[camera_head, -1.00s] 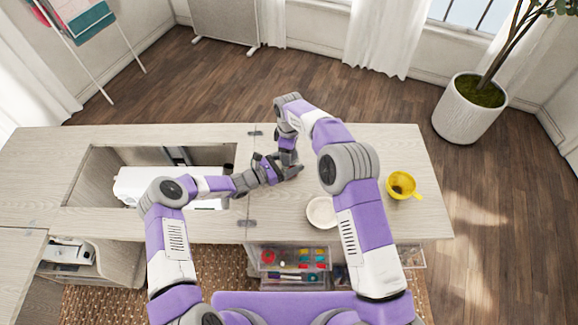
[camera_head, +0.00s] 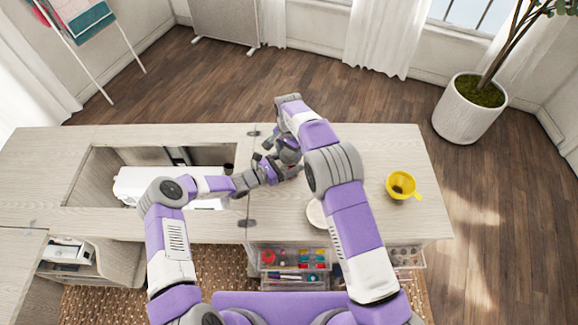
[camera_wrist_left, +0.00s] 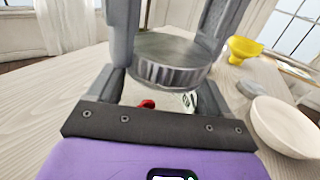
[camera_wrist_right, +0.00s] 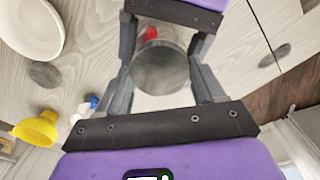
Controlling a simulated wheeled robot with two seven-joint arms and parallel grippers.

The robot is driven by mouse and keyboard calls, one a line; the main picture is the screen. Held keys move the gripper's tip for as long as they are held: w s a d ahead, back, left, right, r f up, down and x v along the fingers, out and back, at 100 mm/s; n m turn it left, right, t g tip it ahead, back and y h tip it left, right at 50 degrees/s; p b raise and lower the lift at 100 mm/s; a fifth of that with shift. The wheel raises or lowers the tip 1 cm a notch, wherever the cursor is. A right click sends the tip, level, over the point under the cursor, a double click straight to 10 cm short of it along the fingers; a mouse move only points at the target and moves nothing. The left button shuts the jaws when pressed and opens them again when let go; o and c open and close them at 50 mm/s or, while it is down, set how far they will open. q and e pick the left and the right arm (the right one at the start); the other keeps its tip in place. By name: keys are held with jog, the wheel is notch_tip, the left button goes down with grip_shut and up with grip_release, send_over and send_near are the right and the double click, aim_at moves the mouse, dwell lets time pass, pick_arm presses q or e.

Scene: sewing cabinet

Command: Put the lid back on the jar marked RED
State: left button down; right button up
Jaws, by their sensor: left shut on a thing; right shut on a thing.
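The round grey metal lid (camera_wrist_left: 170,62) is between the fingers of my right gripper (camera_head: 287,157), which reaches down from above in the left wrist view. The right wrist view shows the lid's flat top (camera_wrist_right: 160,67). My left gripper (camera_head: 291,171) is shut around the clear jar (camera_wrist_left: 168,98), low over the cabinet top. Something red shows at the jar, under the lid. The lid is over the jar mouth; I cannot tell whether it touches the rim. The jar's marking is not readable.
A white bowl (camera_wrist_right: 28,28) and another grey disc (camera_wrist_right: 44,74) lie nearby on the cabinet top. A yellow funnel-like cup (camera_head: 401,186) stands at the right. Small blue and white items (camera_wrist_right: 92,103) lie near it. Open drawers (camera_head: 294,259) stick out at the front.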

aim_at(280, 166)
jog(key=o, duration=1.2)
jog(key=shift+o, duration=0.2)
jog(key=shift+r, duration=0.15)
notch_tip(280, 166, up, 12)
pick_arm(q)
grip_release()
jog(key=shift+v, duration=3.85)
pick_arm(e)
jog(key=shift+r, duration=0.15)
